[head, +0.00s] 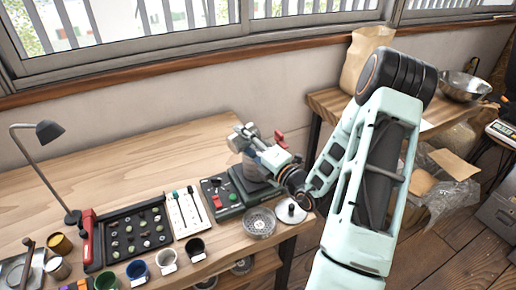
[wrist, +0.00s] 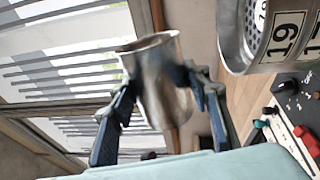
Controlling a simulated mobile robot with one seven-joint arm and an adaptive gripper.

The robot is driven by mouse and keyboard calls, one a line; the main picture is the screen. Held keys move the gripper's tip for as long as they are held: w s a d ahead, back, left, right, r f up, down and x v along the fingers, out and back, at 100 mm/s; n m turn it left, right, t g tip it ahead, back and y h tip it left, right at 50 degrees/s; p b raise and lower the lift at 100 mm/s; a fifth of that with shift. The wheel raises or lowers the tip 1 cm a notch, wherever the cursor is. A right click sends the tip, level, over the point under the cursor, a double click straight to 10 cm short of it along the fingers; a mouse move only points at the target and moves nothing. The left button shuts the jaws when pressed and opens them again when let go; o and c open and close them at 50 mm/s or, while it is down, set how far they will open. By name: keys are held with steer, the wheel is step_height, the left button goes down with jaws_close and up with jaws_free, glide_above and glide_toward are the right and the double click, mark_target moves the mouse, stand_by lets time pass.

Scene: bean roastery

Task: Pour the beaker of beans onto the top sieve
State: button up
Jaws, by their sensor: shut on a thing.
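My gripper (wrist: 160,88) is shut on a silver metal beaker (wrist: 165,85), one finger on each side. Its flared mouth faces the top of the wrist view. That view looks turned, with the window bars running sideways, so the exact tilt is hard to tell. No beans show in or leaving the beaker. In the head view my gripper (head: 268,153) is over the green sieve shaker (head: 230,207), partly hiding the sieves (head: 252,172).
A perforated round pan (head: 260,222) and a white round lid (head: 290,211) stand in front of the shaker. A black sample tray (head: 130,235), cups (head: 166,261) and a lamp (head: 50,131) are to the left. The table behind is clear.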

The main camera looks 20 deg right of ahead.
steer(key=shift+w+d+f+m+p, duration=0.1)
steer(key=shift+d+f+m+p, duration=0.1)
steer(key=shift+m+p, duration=0.6)
steer(key=shift+d+r+m+p, duration=0.25)
steer(key=shift+m+p, duration=0.65)
steer(key=shift+p, duration=0.45)
stand_by(0.4)
steer(key=shift+w+d+f+m+h+p, duration=0.15)
steer(key=shift+d+f+m+h+p, duration=0.2)
steer(key=shift+m+p, duration=0.55)
stand_by(1.1)
steer(key=shift+w+d+r+m+p, duration=0.1)
steer(key=shift+d+r+m+p, duration=0.1)
steer(key=shift+m+p, duration=0.45)
steer(key=shift+w+d+r+m+p, duration=0.1)
steer(key=shift+d+m+p, duration=0.05)
steer(key=shift+m+p, duration=0.45)
stand_by(2.2)
